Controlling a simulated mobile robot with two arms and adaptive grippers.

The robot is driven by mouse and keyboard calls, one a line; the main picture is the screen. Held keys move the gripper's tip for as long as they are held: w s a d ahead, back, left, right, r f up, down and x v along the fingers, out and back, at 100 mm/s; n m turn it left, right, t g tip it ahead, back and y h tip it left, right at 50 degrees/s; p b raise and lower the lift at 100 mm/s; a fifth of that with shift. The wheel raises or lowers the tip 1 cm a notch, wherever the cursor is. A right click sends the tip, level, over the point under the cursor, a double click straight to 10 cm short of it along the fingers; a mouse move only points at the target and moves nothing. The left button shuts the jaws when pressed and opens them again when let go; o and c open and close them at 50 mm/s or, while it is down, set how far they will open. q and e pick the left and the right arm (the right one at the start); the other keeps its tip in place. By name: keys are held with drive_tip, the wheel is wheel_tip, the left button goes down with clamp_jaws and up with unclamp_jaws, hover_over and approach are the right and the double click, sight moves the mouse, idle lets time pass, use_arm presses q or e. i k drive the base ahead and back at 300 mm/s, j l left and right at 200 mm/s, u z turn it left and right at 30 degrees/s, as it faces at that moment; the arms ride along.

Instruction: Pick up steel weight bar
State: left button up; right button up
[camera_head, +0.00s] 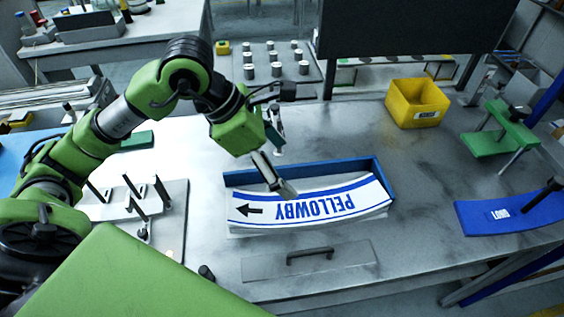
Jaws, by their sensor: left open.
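A flat steel bar with a black handle (310,254), which looks like the steel weight bar, lies on the bench near its front edge. My left gripper (279,162) is open and empty. It hangs over the left part of a stack of curved white labels (330,205) marked PELLOWBY, above and behind the bar. The labels sit in front of and partly inside a blue tray (376,170). One finger overlaps the top label in the picture; I cannot tell whether it touches. My right gripper is not in view.
A metal plate with upright black posts (130,205) stands left. A yellow bin (417,103) and a green stand (498,135) are at the back right. A curved blue piece with a black handle (515,212) lies right. The bench between tray and blue piece is clear.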

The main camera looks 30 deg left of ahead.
sight(269, 267)
drive_tip(key=k+l, duration=0.3)
drive_tip(key=k, duration=0.15)
drive_tip(key=k+l, duration=0.3)
drive_tip(key=k, duration=0.15)
drive_tip(key=k+l, duration=0.3)
drive_tip(key=k, duration=0.2)
